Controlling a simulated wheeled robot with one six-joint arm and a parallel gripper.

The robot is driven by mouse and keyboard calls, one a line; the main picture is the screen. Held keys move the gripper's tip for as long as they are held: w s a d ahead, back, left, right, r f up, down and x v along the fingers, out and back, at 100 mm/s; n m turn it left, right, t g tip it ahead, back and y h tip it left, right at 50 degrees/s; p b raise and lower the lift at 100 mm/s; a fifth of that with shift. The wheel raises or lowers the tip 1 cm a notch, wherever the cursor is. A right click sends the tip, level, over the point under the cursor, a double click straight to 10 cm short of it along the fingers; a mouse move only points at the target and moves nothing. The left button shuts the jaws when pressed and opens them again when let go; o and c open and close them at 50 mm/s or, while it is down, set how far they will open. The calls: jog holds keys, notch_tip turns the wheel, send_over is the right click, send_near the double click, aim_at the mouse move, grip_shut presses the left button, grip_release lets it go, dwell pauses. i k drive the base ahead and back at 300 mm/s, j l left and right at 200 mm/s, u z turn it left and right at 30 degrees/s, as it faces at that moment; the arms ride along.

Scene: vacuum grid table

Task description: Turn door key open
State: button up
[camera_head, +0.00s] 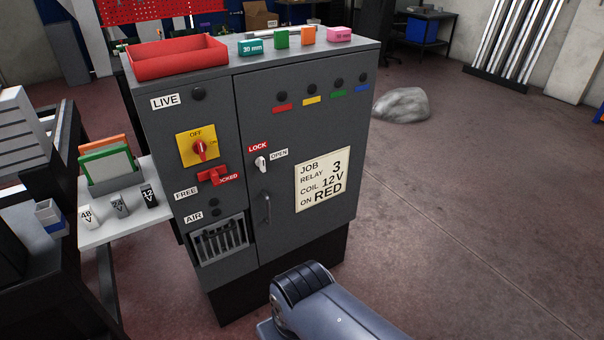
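The door key (261,164) is a small white knob on the front of the grey cabinet door (330,120), near the door's left edge. It stands roughly upright, below a red LOCK label (258,147) and left of a white OPEN label (279,154). Its pointing end is too small to tell surely, but it seems nearer LOCK. The door is shut, with a dark vertical handle (267,208) below the key. My arm shows at the bottom centre, in front of and below the cabinet. My gripper itself is not in view, and nothing touches the key.
A yellow and red rotary switch (199,148) and a red lever (213,175) sit left of the door. A red tray (175,57) and several coloured blocks lie on top. A side shelf (125,222) holds several small labelled blocks.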

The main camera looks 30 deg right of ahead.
aim_at(259, 161)
jog(key=i+l+z, duration=0.25)
jog(key=l, duration=0.2)
jog(key=i+l+z, duration=0.3)
jog(key=i+l, duration=0.1)
jog(key=i, duration=0.05)
